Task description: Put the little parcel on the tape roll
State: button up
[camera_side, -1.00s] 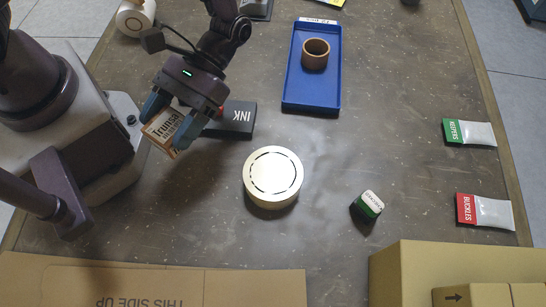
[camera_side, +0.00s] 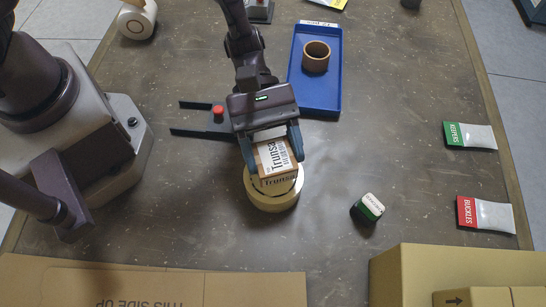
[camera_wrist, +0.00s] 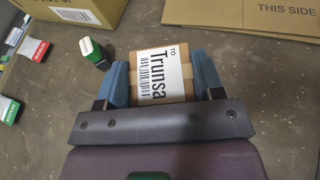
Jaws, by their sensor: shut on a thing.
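The wrist view also shows the parcel (camera_wrist: 158,72) between the fingers. The tape roll (camera_side: 272,202) is a cream disc lying flat on the table. In the side view the parcel overlaps the roll's upper part and hides much of its top. I cannot tell whether they touch. I cannot make out the roll in the wrist view.
A small green-and-white box (camera_side: 368,208) stands right of the roll. A blue tray (camera_side: 313,94) with a brown ring (camera_side: 316,57) lies behind. A dark forked thing with a red knob (camera_side: 217,111) is at the left. Cardboard boxes (camera_side: 455,262) stand front right.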

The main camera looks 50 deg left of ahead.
aim_at(272, 158)
jog(key=shift+f, duration=1.65)
jog(key=shift+f, duration=0.1)
jog(key=o, duration=0.9)
jog(key=shift+o, duration=0.2)
jog(key=shift+w+a+r, duration=0.15)
jog(key=shift+a+r, duration=0.1)
jog(key=shift+a, duration=0.05)
jog(key=v, duration=1.1)
jog(key=shift+w+a+r, duration=0.1)
